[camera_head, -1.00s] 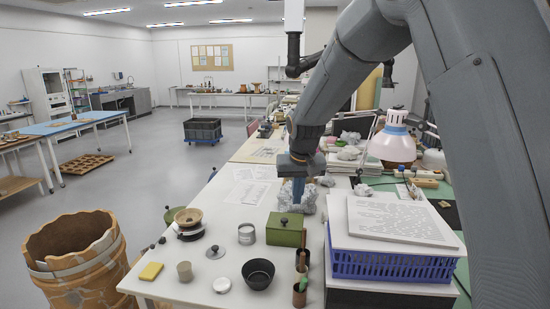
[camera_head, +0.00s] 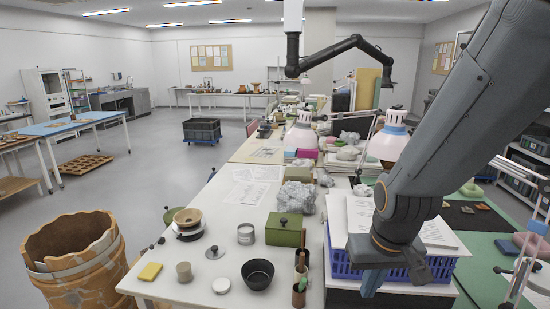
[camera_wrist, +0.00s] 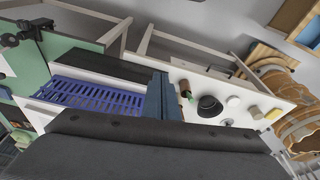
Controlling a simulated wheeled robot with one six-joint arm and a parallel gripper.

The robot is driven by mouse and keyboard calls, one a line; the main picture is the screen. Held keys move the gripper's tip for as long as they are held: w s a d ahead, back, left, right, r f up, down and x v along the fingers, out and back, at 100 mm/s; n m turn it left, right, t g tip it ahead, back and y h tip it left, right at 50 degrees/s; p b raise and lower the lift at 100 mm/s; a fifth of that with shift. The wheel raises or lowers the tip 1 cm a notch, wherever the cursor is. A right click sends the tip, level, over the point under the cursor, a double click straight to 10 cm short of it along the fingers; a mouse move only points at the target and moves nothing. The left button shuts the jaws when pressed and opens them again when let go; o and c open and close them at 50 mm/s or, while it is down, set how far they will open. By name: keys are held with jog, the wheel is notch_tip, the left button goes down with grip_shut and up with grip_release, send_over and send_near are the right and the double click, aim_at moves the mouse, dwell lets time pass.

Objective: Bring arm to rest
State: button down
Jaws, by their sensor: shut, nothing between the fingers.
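My arm comes down from the upper right in the head view and folds at a grey elbow. My gripper (camera_head: 370,284) hangs in front of the blue basket (camera_head: 341,262), with its blue-grey fingers pointing down. The fingers are shut and hold nothing. In the wrist view, the gripper (camera_wrist: 163,97) shows as a blue-grey block in front of the blue basket (camera_wrist: 95,95). The arm hides part of the basket and the papers stacked on it. I cannot tell the gap between gripper and basket.
The white table holds a green box (camera_head: 284,230), a black bowl (camera_head: 258,273), a pencil cup (camera_head: 300,293), a yellow sponge (camera_head: 150,271) and a crumpled grey lump (camera_head: 297,197). A pink-white lamp (camera_head: 388,143) stands behind the arm. A large reassembled pot (camera_head: 75,262) stands at the left.

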notch_tip(320, 180, down, 11)
jog(key=s+g+b, duration=0.1)
jog(key=g+b, duration=0.1)
jog(key=b, duration=0.7)
jog(key=shift+f, duration=0.15)
